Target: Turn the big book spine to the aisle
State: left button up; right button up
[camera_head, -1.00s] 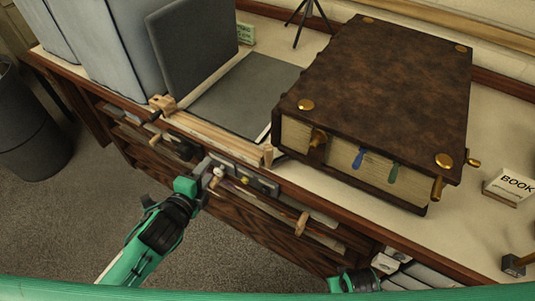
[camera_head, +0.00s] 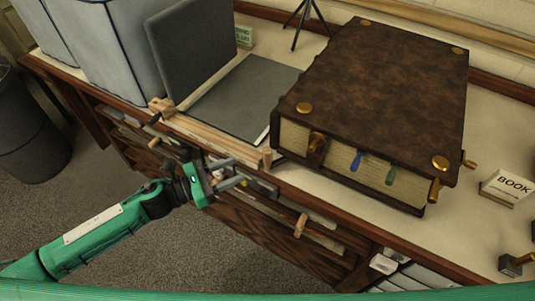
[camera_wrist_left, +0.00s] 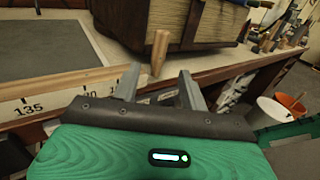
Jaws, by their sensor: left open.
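The big book (camera_head: 385,85) lies flat on the counter, with a brown mottled cover and brass corner studs. Its page edges, a clasp and two ribbon markers, blue and green, face the counter's front edge. The ribbed spine side is at the left rear. In the left wrist view the book (camera_wrist_left: 195,20) shows only its lower part at the top. My left gripper (camera_head: 238,172) is open and empty, in front of the counter edge, left of the book and apart from it. It also shows in the left wrist view (camera_wrist_left: 160,80) with fingers spread. My right gripper is not in view.
A wooden ruler rail (camera_head: 215,135) with a peg (camera_head: 267,158) runs along the front edge. A grey board (camera_head: 240,95) lies left of the book. Grey boxes (camera_head: 110,45) stand far left. A BOOK sign (camera_head: 508,188) stands right. A dark bin (camera_head: 30,130) is on the floor.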

aim_at(268, 157)
pick_arm(q)
jog(key=p+x, duration=0.2)
jog(key=x, duration=0.8)
jog(key=shift+w+d, duration=0.25)
jog(key=shift+d, duration=0.1)
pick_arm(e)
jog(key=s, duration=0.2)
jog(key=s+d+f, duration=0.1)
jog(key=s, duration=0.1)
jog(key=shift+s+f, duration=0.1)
pick_arm(q)
grip_shut()
jog(key=shift+s, duration=0.1)
